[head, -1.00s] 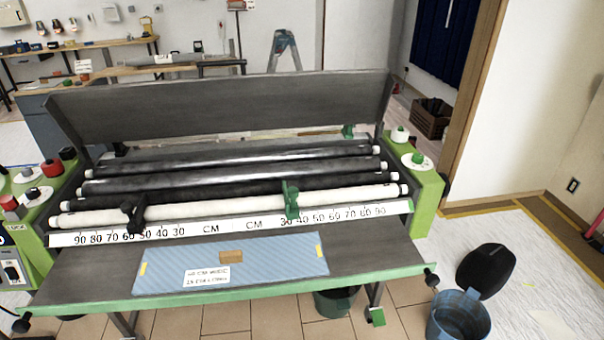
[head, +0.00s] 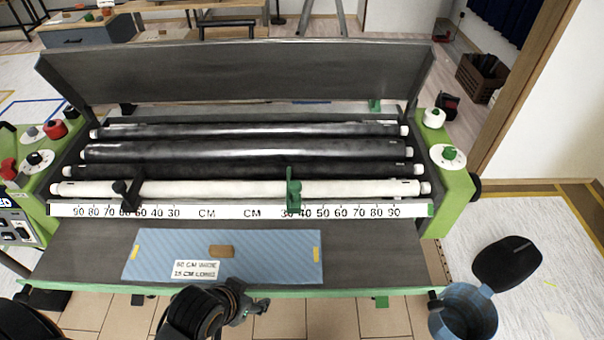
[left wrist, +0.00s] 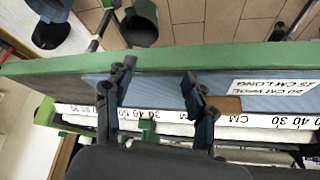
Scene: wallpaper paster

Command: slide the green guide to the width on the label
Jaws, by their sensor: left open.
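The green guide (head: 294,190) stands upright at the white centimetre scale (head: 230,211), between 30 and 40 on the right half. The label (head: 197,269) on the blue sheet (head: 150,254) seems to read 60 cm wide; the small print is blurred. My left gripper (head: 257,307) is low in front of the table's front edge, apart from the guide. In the left wrist view its fingers (left wrist: 158,69) are spread and empty, over the blue sheet in the picture, with the green guide (left wrist: 148,130) showing between them. My right gripper is not in view.
A black guide (head: 127,193) stands near 60 on the left half of the scale. A white roller (head: 230,188) and several black rollers lie behind the scale. A blue bucket (head: 463,314) stands on the floor at right. The table's right part (head: 380,252) is clear.

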